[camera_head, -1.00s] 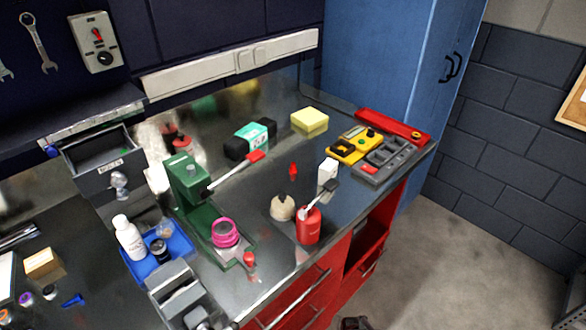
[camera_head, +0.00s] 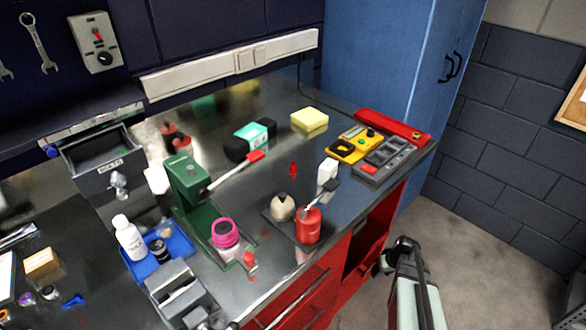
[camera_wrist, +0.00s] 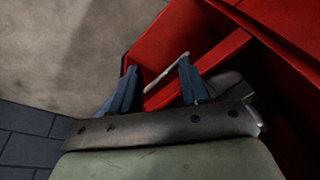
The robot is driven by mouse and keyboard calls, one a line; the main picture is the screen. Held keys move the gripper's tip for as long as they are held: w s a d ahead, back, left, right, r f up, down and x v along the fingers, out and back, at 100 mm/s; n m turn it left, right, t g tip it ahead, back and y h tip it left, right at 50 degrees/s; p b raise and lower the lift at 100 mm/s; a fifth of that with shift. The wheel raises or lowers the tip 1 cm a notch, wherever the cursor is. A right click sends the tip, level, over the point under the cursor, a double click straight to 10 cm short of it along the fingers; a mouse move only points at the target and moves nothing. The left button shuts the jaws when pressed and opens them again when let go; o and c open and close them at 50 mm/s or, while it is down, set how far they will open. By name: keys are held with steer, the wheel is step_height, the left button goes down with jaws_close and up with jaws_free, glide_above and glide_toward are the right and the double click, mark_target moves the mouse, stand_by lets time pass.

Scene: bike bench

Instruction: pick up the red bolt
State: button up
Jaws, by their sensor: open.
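A small upright red piece (camera_head: 293,169) stands on the bench behind the white block and looks like the red bolt. A second small red piece (camera_head: 249,262) stands at the bench's front edge, by the green press; at this size I cannot tell for sure which is the bolt. My gripper (camera_wrist: 158,84) is open and empty in the wrist view, its two blue fingers apart in front of the red cabinet. In the head view my gripper (camera_head: 401,250) is right of the bench front, over the floor, away from both red pieces. The bolt does not show in the wrist view.
The green press (camera_head: 187,185), pink-lidded jar (camera_head: 225,234), red oil can (camera_head: 308,226), cream round item (camera_head: 283,207) and white block (camera_head: 327,172) crowd the bench front. A yellow sponge (camera_head: 310,121) and grey tray (camera_head: 385,158) lie farther back. A red drawer cabinet (camera_head: 368,235) is below.

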steer(key=w+d+r+n+t+h, duration=0.1)
steer(key=w+d+r+t, duration=0.3)
steer(key=w+d+r, duration=0.9)
steer(key=w+d+r+n+t, duration=0.1)
steer(key=w+d+r+n, duration=0.15)
steer(key=r, duration=1.35)
step_height(320, 180, up, 14)
steer(key=w+a+n+t+y, duration=0.1)
steer(key=w+a+n+y, duration=0.1)
steer(key=n, duration=0.2)
steer(key=a+r+n+g, duration=0.1)
steer(key=a+r, duration=0.1)
steer(key=a, duration=0.4)
steer(key=a+r+n+g+y, duration=0.1)
steer(key=a+r+n, duration=0.1)
steer(key=a, duration=0.5)
steer(key=w+a+r+n+g+y, duration=0.1)
steer(key=a+r, duration=0.1)
steer(key=a, duration=0.4)
steer(key=shift+a+r, duration=0.15)
steer(key=shift+r, duration=0.05)
steer(key=s+a+r+n+g, duration=0.1)
steer(key=a, duration=0.4)
steer(key=s+a+r+n+g, duration=0.1)
steer(key=s+a+r+n, duration=0.1)
steer(key=a, duration=0.4)
steer(key=n+g, duration=0.2)
steer(key=g, duration=0.1)
glide_toward(293, 163)
steer(key=x, duration=0.9)
